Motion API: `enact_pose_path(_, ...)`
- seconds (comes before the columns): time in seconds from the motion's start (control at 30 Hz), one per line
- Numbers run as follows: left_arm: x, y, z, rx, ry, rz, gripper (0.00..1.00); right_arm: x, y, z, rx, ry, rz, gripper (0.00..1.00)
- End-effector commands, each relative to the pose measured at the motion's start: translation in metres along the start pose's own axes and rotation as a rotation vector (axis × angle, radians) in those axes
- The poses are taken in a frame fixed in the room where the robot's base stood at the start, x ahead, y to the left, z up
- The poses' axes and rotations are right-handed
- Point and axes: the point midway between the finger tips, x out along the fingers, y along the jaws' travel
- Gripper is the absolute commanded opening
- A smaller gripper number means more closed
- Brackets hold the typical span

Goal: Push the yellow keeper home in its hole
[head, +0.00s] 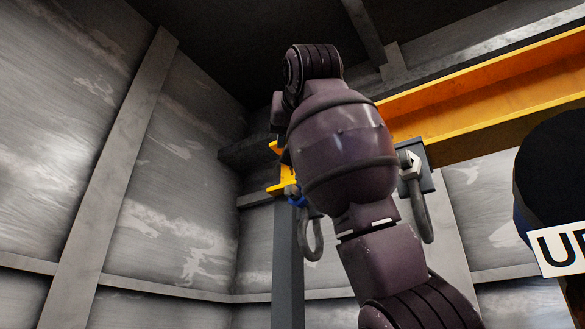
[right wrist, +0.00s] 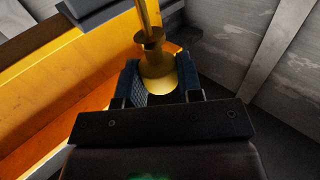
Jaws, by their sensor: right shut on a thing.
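In the right wrist view, the yellow keeper (right wrist: 158,80) is a stepped yellow piece with a round, wider end. It sits between the two dark blue-grey fingers of my right gripper (right wrist: 158,74), which is shut on it. A narrower yellow part (right wrist: 148,15) extends from it toward the top of the picture. The keeper's hole cannot be made out. In the head view, my right arm blocks the middle, and its gripper and the keeper are hidden behind it. My left gripper is in neither view.
A yellow beam (head: 480,105) runs in from the upper right and also fills the left of the wrist view (right wrist: 60,85). Grey shackles hang left (head: 315,241) and right (head: 417,210) of my arm. A dark round object with a white lettered sign (head: 560,248) is at the right edge.

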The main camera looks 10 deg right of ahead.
Motion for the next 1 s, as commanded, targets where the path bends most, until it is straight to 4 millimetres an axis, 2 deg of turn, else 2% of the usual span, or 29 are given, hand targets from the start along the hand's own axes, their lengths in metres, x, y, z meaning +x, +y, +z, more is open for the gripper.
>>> enact_pose_path(0.03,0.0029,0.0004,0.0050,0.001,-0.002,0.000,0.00,0.0009,-0.0001,0.0065,0.000,-0.001,0.000,0.11)
enact_pose_path(0.2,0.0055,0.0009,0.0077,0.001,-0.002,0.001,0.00,0.0013,0.0000,0.0120,0.000,-0.002,0.000,0.11)
enact_pose_path(1.0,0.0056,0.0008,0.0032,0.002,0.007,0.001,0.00,0.0009,0.0001,0.0114,0.000,-0.001,0.000,0.11)
